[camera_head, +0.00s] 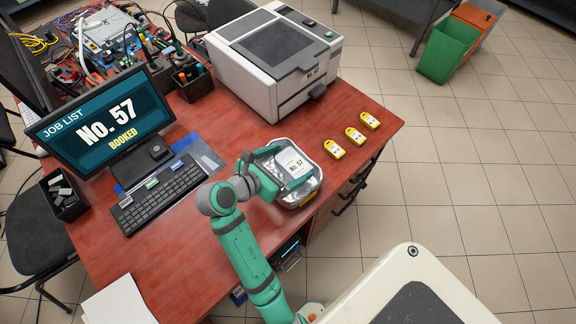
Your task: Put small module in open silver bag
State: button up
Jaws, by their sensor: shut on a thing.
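I cannot pick out the small module for certain. The bag's mouth is too small and too covered to judge.
Three yellow devices (355,136) lie right of the bag near the desk edge. A grey printer (272,58) stands behind. A monitor (100,115) and keyboard (157,193) are to the left. The desk front (185,255) is clear; a green bin (447,52) is on the floor.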

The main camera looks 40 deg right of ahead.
aim_at(281, 170)
jog(key=shift+w+d+f, duration=0.3)
jog(key=shift+d+f, duration=0.05)
jog(key=shift+f, duration=0.15)
jog(key=shift+w+d+f, duration=0.3)
jog(key=shift+f, duration=1.75)
jog(key=shift+f, duration=0.1)
jog(key=o, duration=1)
jog(key=shift+o, duration=0.2)
jog(key=shift+a, duration=0.15)
jog(key=v, duration=1.1)
jog(key=shift+a+r, duration=0.3)
